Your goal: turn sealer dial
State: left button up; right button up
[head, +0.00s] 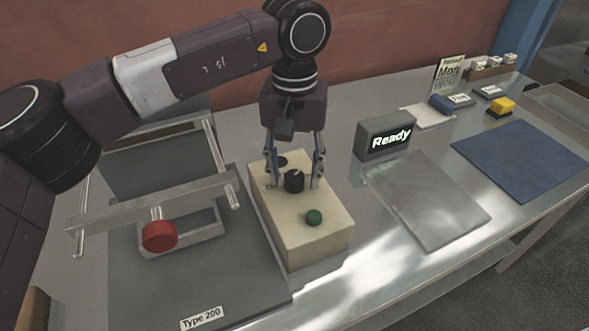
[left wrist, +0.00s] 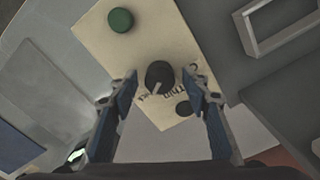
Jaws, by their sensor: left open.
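The sealer's cream control box (head: 305,232) stands on the metal table beside the grey sealer. A black dial (head: 294,181) sits on its top, with a green button (head: 314,217) nearer the front and another dark knob (head: 281,161) behind. My left gripper (head: 293,184) points down over the box, open, with one finger on each side of the black dial. In the left wrist view the dial (left wrist: 160,75) with its pale pointer mark lies between the spread fingers (left wrist: 162,80); I cannot tell whether they touch it. My right gripper is not in view.
The sealer (head: 200,285), labelled "Type 200", with its bar and red knob (head: 160,236), stands left of the box.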

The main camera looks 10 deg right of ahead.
aim_at(294, 175)
pick_arm(q)
notch_tip(294, 175, up, 12)
dwell(0.4)
